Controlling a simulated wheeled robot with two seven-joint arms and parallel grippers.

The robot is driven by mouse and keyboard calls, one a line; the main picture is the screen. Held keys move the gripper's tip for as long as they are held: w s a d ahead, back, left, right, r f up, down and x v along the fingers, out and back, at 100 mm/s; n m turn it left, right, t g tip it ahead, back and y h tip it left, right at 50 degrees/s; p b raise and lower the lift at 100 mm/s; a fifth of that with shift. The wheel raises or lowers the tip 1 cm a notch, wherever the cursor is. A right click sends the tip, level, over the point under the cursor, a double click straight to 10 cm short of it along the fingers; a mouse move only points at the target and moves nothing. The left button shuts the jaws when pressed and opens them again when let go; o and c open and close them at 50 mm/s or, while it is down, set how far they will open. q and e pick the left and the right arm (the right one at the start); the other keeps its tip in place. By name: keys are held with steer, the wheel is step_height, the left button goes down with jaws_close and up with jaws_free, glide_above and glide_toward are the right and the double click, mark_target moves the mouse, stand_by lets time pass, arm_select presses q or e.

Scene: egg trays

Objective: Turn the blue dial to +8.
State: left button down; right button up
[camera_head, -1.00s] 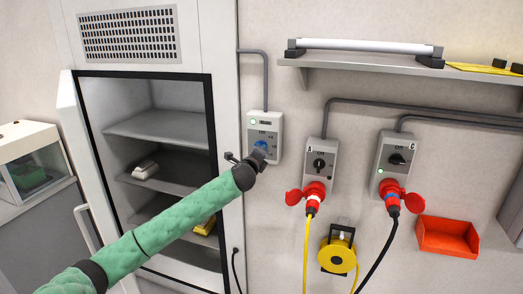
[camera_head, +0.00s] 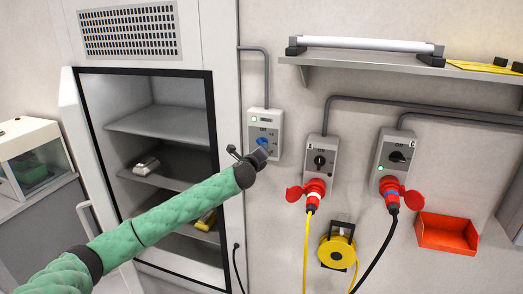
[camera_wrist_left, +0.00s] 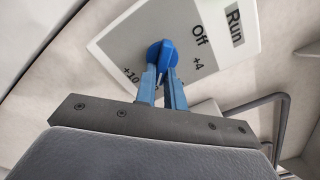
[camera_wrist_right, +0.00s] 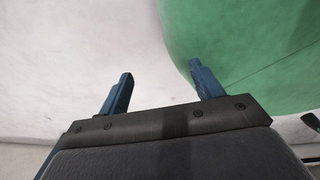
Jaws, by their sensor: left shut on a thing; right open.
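The blue dial (camera_head: 262,141) is on a pale control box (camera_head: 277,118) on the wall, right of the open cabinet. In the left wrist view, the blue dial (camera_wrist_left: 162,55) stands on the panel with printed marks Off, Run, +4 and +10. My left gripper (camera_wrist_left: 164,75) is shut on the dial, one finger on each side. The fingers hide part of the scale, and I cannot tell which mark the dial points at. My right gripper (camera_wrist_right: 160,85) is open and empty, out of sight in the head view.
The open cabinet (camera_head: 228,200) with shelves stands left of the box. Two grey switch boxes (camera_head: 320,158) (camera_head: 394,158) with red plugs hang to the right. A wall shelf (camera_head: 390,65) is above them, an orange bin (camera_head: 446,233) and yellow cable reel (camera_head: 337,253) below.

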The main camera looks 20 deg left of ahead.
arm_select(q)
steer(key=c, duration=1.5)
jaws_free()
steer(key=shift+f, duration=0.1)
arm_select(e)
steer(key=shift+s+d, duration=0.1)
arm_select(q)
steer(key=shift+s+a+b, duration=0.1)
steer(key=shift+s+b, duration=1.9)
steer(key=shift+s, duration=1.9)
arm_select(e)
steer(key=w+a, duration=0.2)
steer(key=w, duration=0.6)
steer(key=shift+w+f+t, duration=0.15)
steer(key=shift+f+t, duration=0.15)
steer(key=shift+f, duration=0.05)
